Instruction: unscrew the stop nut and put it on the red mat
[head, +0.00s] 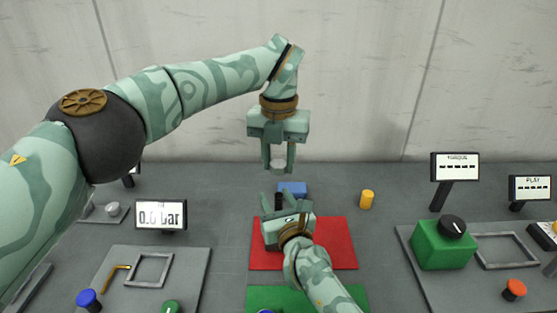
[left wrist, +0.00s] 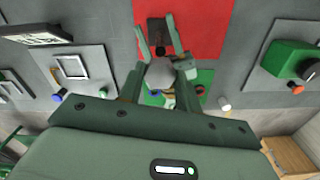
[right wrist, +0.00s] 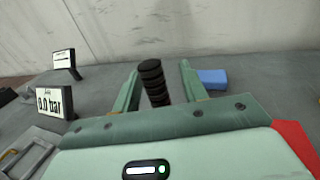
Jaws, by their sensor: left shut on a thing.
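My left gripper (head: 278,168) is shut on a grey round piece, which looks like the stop nut (left wrist: 160,73), held in the air above and behind the red mat (head: 335,245). My right gripper (head: 279,208) is lower, over the mat's far left part. Its fingers stand open on either side of a black ribbed upright post (right wrist: 153,82), with gaps visible in the right wrist view. The foot of the post is hidden by the gripper. The red mat also shows in the left wrist view (left wrist: 207,30).
A blue block (head: 292,188) lies behind the red mat and a yellow cylinder (head: 367,200) stands to its right. A green mat (head: 262,296) lies in front. A green box with a black knob (head: 443,245) stands right; a "0.0 bar" display (head: 161,215) stands left.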

